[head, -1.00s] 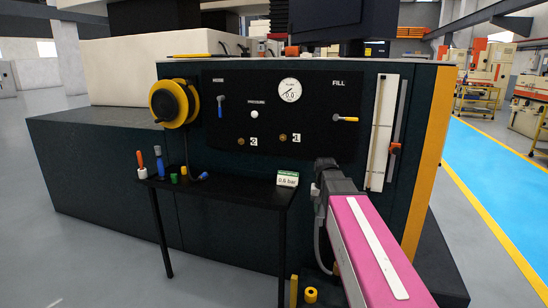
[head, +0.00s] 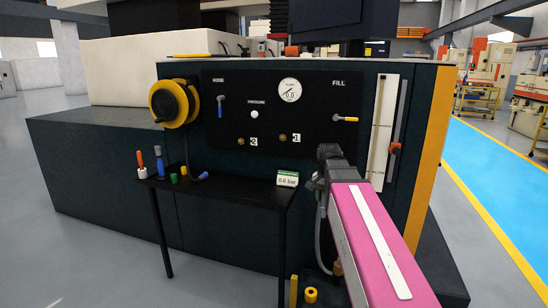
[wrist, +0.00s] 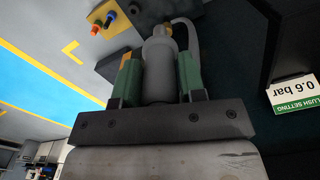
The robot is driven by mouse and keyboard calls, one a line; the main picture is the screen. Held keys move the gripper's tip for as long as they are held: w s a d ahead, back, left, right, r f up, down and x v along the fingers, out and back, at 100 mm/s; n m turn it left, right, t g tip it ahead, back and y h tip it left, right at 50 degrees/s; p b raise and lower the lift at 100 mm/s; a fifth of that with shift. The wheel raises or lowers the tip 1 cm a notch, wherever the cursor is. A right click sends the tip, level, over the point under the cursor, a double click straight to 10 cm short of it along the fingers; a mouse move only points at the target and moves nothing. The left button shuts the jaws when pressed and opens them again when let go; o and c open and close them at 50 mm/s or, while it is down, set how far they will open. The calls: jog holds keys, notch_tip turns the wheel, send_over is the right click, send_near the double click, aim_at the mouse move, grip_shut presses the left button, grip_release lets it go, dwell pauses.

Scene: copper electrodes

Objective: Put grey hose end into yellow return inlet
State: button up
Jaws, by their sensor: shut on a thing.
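My gripper (wrist: 160,85) has green-padded fingers shut on the grey hose end (wrist: 158,62), a grey cylinder with a narrower neck. A brass-coloured piece (wrist: 168,30) shows beyond the neck. The grey hose (wrist: 188,32) curves around at the right in the wrist view. In the head view my gripper (head: 328,153) is raised in front of the dark machine panel, and the hose (head: 319,240) hangs beside my pink arm. A short yellow cylinder (head: 310,295) is low at the bottom, well below my gripper. It may be the yellow return inlet; I cannot tell for sure.
A black table (head: 225,194) stands left of my gripper, with coloured-handled tools and a "0.6 bar" sign (head: 287,180). The panel behind has a gauge (head: 289,90), brass ports and levers. A yellow post (head: 293,290) stands beside the yellow cylinder. A yellow hose reel (head: 174,103) is at the left.

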jog(key=shift+m, duration=1.1)
jog(key=w+f+m, duration=0.1)
jog(key=w+f, duration=0.2)
jog(key=f, duration=1.2)
jog(key=w+f+m, duration=0.1)
jog(key=w+f, duration=0.3)
jog(key=f, duration=1.1)
jog(key=w+f+m, duration=0.1)
jog(key=w+f, duration=0.3)
jog(key=f, duration=1.2)
jog(key=shift+f, duration=0.15)
jog(key=shift+f, duration=2.75)
jog(key=shift+f, duration=0.15)
